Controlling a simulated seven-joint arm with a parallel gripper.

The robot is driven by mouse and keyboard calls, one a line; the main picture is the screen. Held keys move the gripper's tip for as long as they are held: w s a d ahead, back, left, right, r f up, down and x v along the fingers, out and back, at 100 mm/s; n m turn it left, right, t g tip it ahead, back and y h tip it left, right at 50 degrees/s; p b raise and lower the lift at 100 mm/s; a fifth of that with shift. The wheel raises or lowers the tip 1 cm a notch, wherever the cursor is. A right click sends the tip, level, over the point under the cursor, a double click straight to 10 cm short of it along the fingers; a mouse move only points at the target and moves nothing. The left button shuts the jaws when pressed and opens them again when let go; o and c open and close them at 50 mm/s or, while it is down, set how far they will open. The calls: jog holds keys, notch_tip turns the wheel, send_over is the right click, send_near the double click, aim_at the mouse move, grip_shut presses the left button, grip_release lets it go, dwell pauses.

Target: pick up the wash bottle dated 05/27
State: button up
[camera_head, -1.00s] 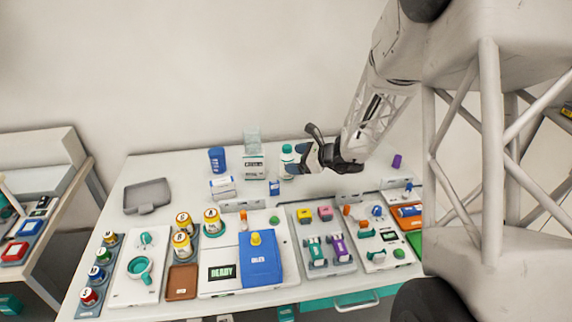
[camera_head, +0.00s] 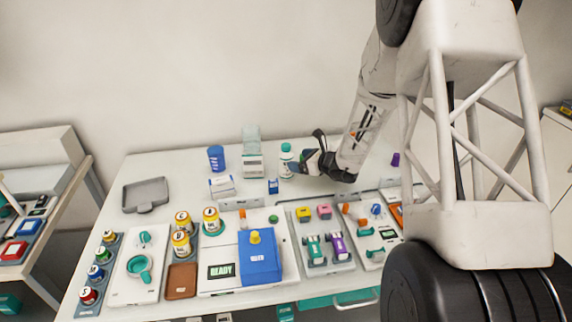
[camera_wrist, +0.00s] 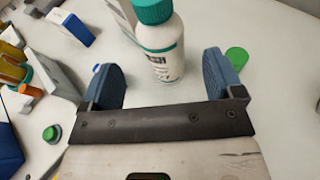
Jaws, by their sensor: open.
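The wash bottle (camera_head: 286,164) is white with a green cap and stands upright toward the back of the table. In the wrist view the bottle (camera_wrist: 161,50) has printing on its side, too small to read as a date. My gripper (camera_wrist: 165,72) is open, with one blue-padded finger to each side of the bottle's lower part in the picture. The bottle appears just beyond or between the fingertips, and I see no clear contact. In the head view my gripper (camera_head: 296,168) is low, at the bottle's right side.
A small blue box (camera_head: 273,187) and a white-and-blue box (camera_head: 222,187) stand left of the bottle. A blue cup (camera_head: 216,158) and a white dispenser (camera_head: 252,166) are farther left. A green round piece (camera_wrist: 237,58) lies by the right finger. Trays and devices fill the front.

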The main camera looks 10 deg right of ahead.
aim_at(292, 159)
jog(key=shift+x, duration=0.85)
jog(key=shift+a+f, duration=0.1)
jog(key=shift+x, duration=2.5)
jog(key=shift+w, duration=0.1)
jog(key=c, duration=1.1)
